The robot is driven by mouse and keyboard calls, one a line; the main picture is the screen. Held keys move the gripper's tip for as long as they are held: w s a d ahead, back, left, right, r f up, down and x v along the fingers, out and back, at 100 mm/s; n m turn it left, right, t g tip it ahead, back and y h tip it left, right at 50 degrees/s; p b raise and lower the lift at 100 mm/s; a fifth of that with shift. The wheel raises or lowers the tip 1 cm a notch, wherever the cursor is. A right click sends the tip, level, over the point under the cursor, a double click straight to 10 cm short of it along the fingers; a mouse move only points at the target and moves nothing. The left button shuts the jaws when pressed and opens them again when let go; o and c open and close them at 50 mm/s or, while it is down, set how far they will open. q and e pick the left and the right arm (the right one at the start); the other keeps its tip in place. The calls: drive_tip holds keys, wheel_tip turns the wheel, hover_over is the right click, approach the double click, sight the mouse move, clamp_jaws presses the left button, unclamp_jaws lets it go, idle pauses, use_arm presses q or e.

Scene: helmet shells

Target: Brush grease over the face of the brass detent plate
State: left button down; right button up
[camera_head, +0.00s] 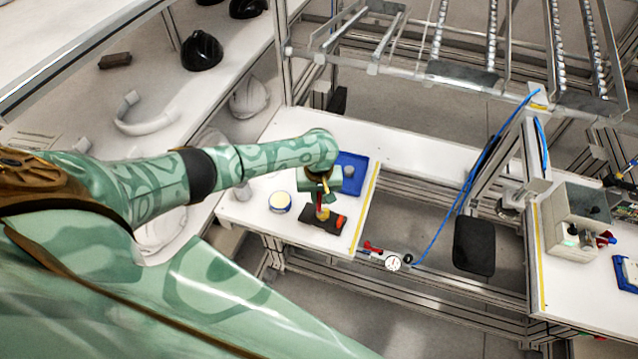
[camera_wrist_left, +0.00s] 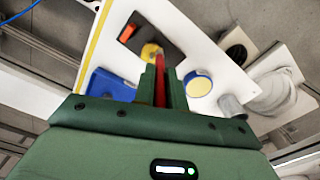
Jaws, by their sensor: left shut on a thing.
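My left gripper (camera_head: 322,196) is shut on a slim red-handled tool, likely the brush (camera_wrist_left: 160,88), and points down over the white bench. Below it lies a dark block (camera_head: 313,222) with an orange end piece (camera_head: 341,220). A round tin with a pale yellow top (camera_head: 280,201) stands left of the block. My right gripper is not in view.
A blue tray (camera_head: 360,160) with a grey cylinder lies behind the gripper. Yellow tape (camera_head: 366,205) marks the bench's right edge, with a gap beyond. White shells (camera_head: 249,97) stand at the left.

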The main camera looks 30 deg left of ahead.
use_arm(q)
drive_tip(key=shift+f, duration=0.65)
drive_tip(key=shift+d+r, duration=0.1)
drive_tip(key=shift+w+d+r, duration=0.1)
drive_tip(key=shift+w+d, duration=0.05)
drive_tip(key=shift+d, duration=0.05)
drive_tip(key=shift+w+d, duration=0.15)
drive_tip(key=shift+w+d, duration=0.1)
drive_tip(key=shift+w, duration=0.15)
drive_tip(key=shift+w, duration=0.1)
